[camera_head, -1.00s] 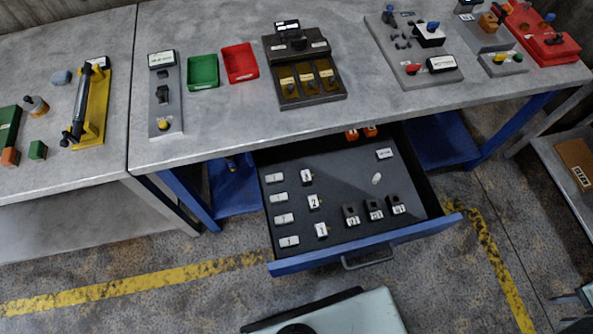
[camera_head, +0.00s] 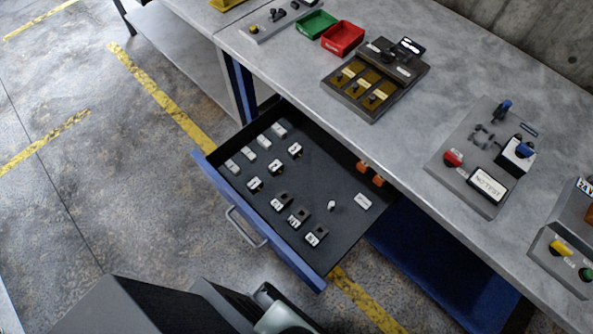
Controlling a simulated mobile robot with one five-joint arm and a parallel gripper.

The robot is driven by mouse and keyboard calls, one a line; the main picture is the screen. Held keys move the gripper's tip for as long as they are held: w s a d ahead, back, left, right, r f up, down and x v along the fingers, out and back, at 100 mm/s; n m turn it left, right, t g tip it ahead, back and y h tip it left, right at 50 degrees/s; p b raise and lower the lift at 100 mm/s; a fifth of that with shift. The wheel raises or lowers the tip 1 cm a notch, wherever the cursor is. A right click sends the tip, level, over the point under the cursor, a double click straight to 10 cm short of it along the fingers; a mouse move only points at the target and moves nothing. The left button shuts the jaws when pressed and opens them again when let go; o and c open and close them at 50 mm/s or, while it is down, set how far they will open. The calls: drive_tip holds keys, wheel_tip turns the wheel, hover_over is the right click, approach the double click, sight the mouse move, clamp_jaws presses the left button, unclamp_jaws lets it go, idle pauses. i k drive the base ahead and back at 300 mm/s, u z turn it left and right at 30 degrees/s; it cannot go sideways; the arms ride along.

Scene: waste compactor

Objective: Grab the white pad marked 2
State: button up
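The open blue-fronted drawer (camera_head: 330,262) under the bench holds several small white pads on its dark floor. A middle row has three pads with dark marks. The middle one (camera_head: 275,166) sits where the pad marked 2 showed in the earlier frame; its digit is too small to read surely now. One neighbour pad (camera_head: 295,150) lies up and right of it, another (camera_head: 254,184) down and left. My gripper is not in view; only parts of my own body show at the bottom.
The drawer handle (camera_head: 245,228) sticks out. The bench top (camera_head: 440,100) overhangs the drawer's back. The floor at left is clear.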

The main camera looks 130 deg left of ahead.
sight(247, 154)
drive_tip(key=i, duration=1.3)
drive_tip(key=z, duration=4.2)
drive_tip(key=k, duration=0.75)
drive_tip(key=z, duration=0.75)
drive_tip(key=i, duration=0.5)
drive_tip(key=z, duration=0.05)
